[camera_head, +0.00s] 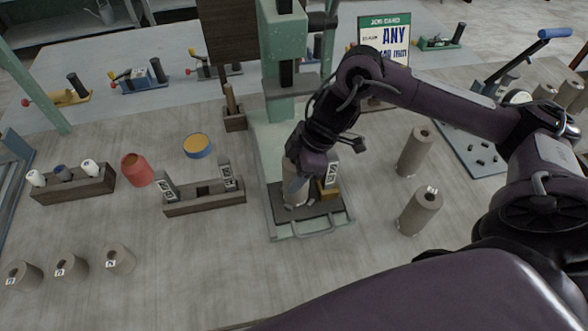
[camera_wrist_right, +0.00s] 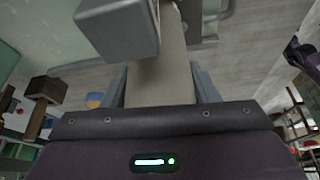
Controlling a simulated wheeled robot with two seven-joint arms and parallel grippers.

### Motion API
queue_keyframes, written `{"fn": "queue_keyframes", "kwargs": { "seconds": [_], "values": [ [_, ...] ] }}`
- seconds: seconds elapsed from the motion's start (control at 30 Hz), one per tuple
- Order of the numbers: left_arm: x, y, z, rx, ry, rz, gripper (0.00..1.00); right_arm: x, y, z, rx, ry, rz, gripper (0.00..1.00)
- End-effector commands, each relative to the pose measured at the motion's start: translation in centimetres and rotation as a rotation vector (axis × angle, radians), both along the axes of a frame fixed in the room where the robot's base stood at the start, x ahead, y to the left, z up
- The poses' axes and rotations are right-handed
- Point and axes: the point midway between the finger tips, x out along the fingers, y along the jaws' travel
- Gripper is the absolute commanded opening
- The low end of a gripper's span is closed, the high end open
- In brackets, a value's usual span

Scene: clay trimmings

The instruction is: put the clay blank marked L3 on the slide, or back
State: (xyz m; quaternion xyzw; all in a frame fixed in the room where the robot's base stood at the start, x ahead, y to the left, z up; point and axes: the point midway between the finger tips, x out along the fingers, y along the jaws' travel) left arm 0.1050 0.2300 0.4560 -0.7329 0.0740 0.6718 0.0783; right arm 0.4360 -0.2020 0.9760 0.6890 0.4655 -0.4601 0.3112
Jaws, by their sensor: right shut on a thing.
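My right gripper (camera_head: 298,172) is low over the slide (camera_head: 280,222), a dark plate with a handle at the foot of the green press. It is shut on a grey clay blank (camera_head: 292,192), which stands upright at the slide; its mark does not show. The right wrist view shows the blank (camera_wrist_right: 160,82) between the fingers, with a grey block (camera_wrist_right: 118,28) close by. Three clay blanks with small labels (camera_head: 22,275) (camera_head: 70,267) (camera_head: 118,259) stand at the front left; I cannot read them surely. My left gripper is out of view.
Two clay blanks (camera_head: 415,155) (camera_head: 420,212) stand to the right. A wooden rack (camera_head: 205,204), red jar (camera_head: 137,169) and blue tin (camera_head: 198,147) are left.

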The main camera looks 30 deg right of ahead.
Motion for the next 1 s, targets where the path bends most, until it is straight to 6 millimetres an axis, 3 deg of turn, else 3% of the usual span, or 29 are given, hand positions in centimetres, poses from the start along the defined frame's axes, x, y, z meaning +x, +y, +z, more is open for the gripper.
{"fn": "queue_keyframes", "kwargs": {
  "seconds": [0.07, 0.1, 0.23, 0.53, 0.67, 0.93, 1.0],
  "values": [
    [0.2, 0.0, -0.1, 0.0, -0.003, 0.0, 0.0, 0.0, 0.0, -0.2, 0.002, -0.002, 0.0, 0.07],
    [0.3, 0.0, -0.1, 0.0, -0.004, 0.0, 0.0, 0.0, 0.0, -0.3, 0.0, 0.001, 0.0, 0.58],
    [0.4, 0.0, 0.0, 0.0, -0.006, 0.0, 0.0, 0.0, 0.0, -0.2, 0.0, 0.001, 0.0, 0.75],
    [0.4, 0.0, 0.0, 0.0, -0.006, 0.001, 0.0, 0.0, 0.0, -0.1, 0.0, 0.0, 0.0, 0.76],
    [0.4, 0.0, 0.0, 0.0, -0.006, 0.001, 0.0, 0.0, -0.4, 0.9, -0.002, -0.002, -0.001, 0.76],
    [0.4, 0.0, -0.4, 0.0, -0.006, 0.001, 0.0, -0.8, -2.3, 6.0, -0.002, -0.005, -0.001, 0.76],
    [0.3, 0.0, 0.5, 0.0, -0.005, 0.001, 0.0, -1.0, -2.9, 7.8, -0.004, -0.006, -0.002, 0.76]
  ]
}}
